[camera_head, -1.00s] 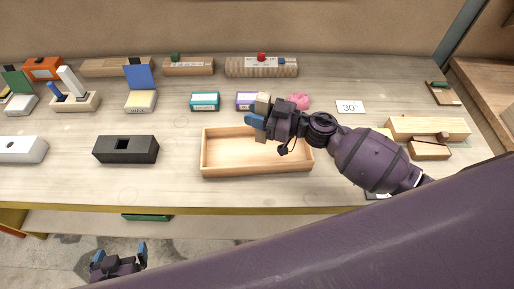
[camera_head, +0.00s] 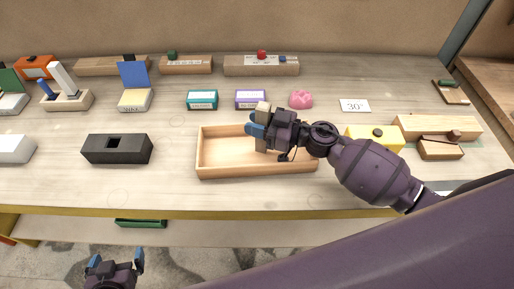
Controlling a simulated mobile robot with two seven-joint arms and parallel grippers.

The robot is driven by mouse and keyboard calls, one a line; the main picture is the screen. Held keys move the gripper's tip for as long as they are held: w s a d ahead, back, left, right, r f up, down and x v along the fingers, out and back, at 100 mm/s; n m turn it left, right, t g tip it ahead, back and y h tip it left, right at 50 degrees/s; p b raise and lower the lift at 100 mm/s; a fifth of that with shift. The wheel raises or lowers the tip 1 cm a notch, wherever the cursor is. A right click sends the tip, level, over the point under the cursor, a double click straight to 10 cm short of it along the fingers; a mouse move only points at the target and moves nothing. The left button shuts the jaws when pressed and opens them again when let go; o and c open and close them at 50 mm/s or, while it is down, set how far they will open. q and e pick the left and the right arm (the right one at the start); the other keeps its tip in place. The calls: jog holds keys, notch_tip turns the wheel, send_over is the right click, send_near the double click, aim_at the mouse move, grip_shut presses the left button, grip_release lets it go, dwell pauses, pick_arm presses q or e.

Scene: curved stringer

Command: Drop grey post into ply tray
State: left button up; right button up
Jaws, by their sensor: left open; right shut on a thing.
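The ply tray (camera_head: 255,173) is a shallow, light wooden box near the front of the bench. My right gripper (camera_head: 259,130) is shut on the grey post (camera_head: 262,144), which looks beige-grey and stands roughly upright between the blue-tipped fingers. The post's top shows above the fingers and its lower part below them, over the right half of the tray. I cannot tell whether its lower end touches the tray floor. My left gripper (camera_head: 114,266) is open and empty, low in the picture in front of the bench.
A black block (camera_head: 117,150) with a square hole stands left of the tray. Behind it are a teal box (camera_head: 202,100), a purple box (camera_head: 250,99) and a pink object (camera_head: 301,99). A yellow block (camera_head: 374,139) is to the right. Bare bench separates black block and tray.

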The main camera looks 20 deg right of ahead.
jog(key=o, duration=1)
jog(key=shift+r, duration=0.1)
pick_arm(q)
jog(key=r+p, duration=0.2)
jog(key=p, duration=0.1)
jog(key=s+r+p, duration=0.1)
jog(key=r+p, duration=0.1)
jog(key=p, duration=0.1)
jog(key=shift+s+a+r, duration=0.1)
jog(key=shift+s+a, duration=0.05)
pick_arm(e)
notch_tip(320, 180, up, 20)
pick_arm(q)
jog(key=shift+r, duration=0.1)
